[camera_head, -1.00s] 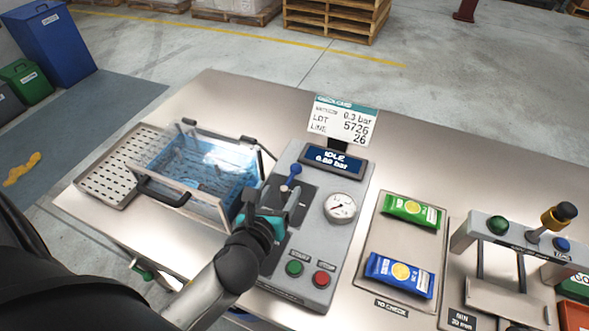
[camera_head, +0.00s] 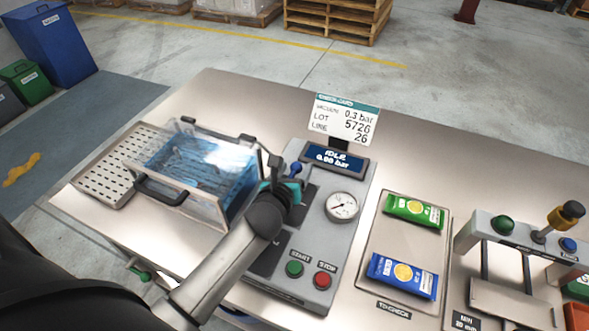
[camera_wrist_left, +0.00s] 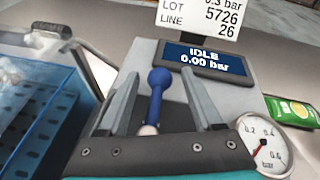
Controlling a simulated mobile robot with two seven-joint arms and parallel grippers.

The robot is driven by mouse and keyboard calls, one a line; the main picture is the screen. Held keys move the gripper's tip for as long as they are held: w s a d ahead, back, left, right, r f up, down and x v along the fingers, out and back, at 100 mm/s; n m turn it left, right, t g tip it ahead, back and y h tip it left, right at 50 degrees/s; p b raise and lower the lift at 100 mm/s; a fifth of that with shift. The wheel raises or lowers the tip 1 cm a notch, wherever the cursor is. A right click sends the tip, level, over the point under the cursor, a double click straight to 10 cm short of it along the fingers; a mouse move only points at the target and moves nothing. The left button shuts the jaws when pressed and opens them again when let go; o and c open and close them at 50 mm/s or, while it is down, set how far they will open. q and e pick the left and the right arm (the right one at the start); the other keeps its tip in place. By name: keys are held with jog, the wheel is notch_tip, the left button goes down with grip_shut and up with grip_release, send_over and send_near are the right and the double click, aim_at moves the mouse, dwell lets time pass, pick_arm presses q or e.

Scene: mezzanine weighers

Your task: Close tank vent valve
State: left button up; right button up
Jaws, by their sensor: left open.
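The vent valve has a lever with a blue knob (camera_head: 295,169) on the grey control panel (camera_head: 327,258). In the left wrist view the blue lever (camera_wrist_left: 157,82) stands between my two fingers, its lower end pale. My left gripper (camera_head: 283,170) is open around the lever; I cannot tell whether a finger touches it. The arm and gripper hide much of the valve in the head view. The clear tank (camera_head: 207,209) with a blue basket inside stands left of the panel. My right gripper is not in view.
The display (camera_wrist_left: 205,60) reads IDLE, 0.00 bar. A gauge (camera_head: 342,206), green start button (camera_head: 294,268) and red stop button (camera_head: 322,280) lie close by. A tray (camera_head: 408,306) with green and blue packs is to the right. A perforated tray (camera_head: 108,182) is left.

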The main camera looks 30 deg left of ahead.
pick_arm(q)
grip_shut()
dwell(0.5)
dwell(0.8)
